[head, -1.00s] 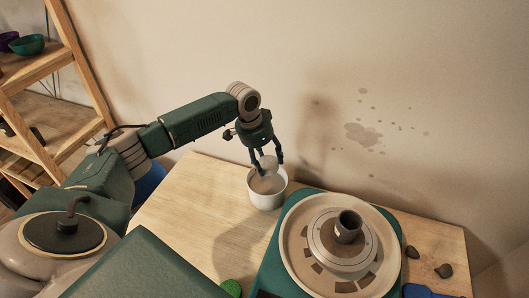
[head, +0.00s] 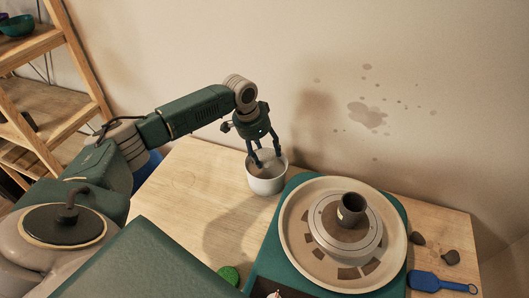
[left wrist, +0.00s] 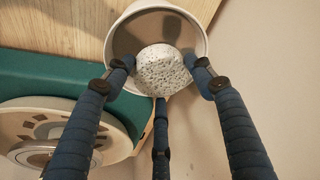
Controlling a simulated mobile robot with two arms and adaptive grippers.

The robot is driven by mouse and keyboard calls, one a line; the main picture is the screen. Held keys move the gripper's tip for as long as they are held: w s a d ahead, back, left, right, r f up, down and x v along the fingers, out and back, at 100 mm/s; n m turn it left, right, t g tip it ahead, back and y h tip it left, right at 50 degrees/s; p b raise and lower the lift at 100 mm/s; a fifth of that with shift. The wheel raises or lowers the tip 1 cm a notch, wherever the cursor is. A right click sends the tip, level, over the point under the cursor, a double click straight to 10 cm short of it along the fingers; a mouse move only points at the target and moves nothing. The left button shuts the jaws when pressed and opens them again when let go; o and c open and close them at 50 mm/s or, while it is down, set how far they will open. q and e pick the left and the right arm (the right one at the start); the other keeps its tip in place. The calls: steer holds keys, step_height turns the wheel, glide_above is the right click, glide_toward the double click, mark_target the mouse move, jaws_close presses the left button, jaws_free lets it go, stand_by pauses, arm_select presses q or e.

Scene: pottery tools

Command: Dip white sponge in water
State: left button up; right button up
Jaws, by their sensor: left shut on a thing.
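The white sponge (left wrist: 161,69) is speckled and round in the left wrist view, held between the fingers of my left gripper (left wrist: 160,82). The white bucket (head: 266,184) stands on the wooden table, and its rim and grey inside (left wrist: 124,38) show around the sponge in the left wrist view. In the head view my left gripper (head: 266,160) points down with its fingertips inside the bucket's mouth. The sponge is mostly hidden there, and I cannot tell whether it touches the water. My right gripper is not in view.
A pottery wheel (head: 292,234) with a dark cup (head: 351,209) stands right of the bucket. A green sponge (head: 229,275), a blue tool (head: 440,283) and dark lumps (head: 449,257) lie near it. The wall is close behind; the table's left side (head: 190,205) is clear.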

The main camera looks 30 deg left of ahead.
mark_target(263, 156)
arm_select(q)
steer(key=shift+f, duration=0.3)
steer(key=shift+f+b, duration=0.55)
steer(key=shift+f, duration=1)
steer(key=shift+f+b, duration=0.55)
steer(key=shift+f, duration=0.9)
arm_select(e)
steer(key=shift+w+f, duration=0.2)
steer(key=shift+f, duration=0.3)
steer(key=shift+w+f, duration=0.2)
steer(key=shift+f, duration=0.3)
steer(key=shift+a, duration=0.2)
arm_select(q)
steer(key=shift+r, duration=0.15)
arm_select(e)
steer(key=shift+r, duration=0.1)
